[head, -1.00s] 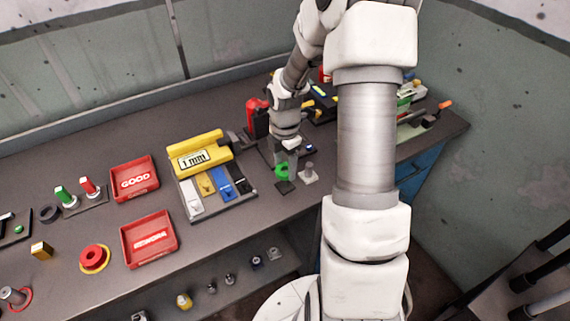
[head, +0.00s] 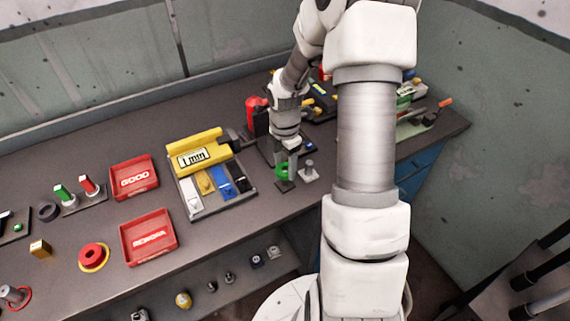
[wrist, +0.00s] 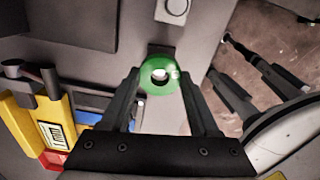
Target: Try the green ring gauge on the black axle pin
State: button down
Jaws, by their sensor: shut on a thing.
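The green ring gauge (head: 283,171) is between the fingertips of my gripper (head: 287,164), which is shut on it. The black axle pin itself is not clear; the ring and fingers cover that spot. I cannot tell whether the ring is around a pin or above it.
A metal pin on a pale base (head: 309,176) stands close to the right of the ring. A yellow 1 mm block (head: 200,152) and a holder with coloured slots stand left. Red GOOD (head: 134,178) and REWORK (head: 149,238) trays are farther left. The bench's front edge is near.

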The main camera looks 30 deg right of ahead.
jog(key=shift+f+b, duration=0.45)
jog(key=shift+f, duration=0.3)
dwell(0.8)
jog(key=shift+r, duration=0.1)
dwell(0.8)
jog(key=shift+r+p, duration=3)
jog(key=shift+r, duration=0.25)
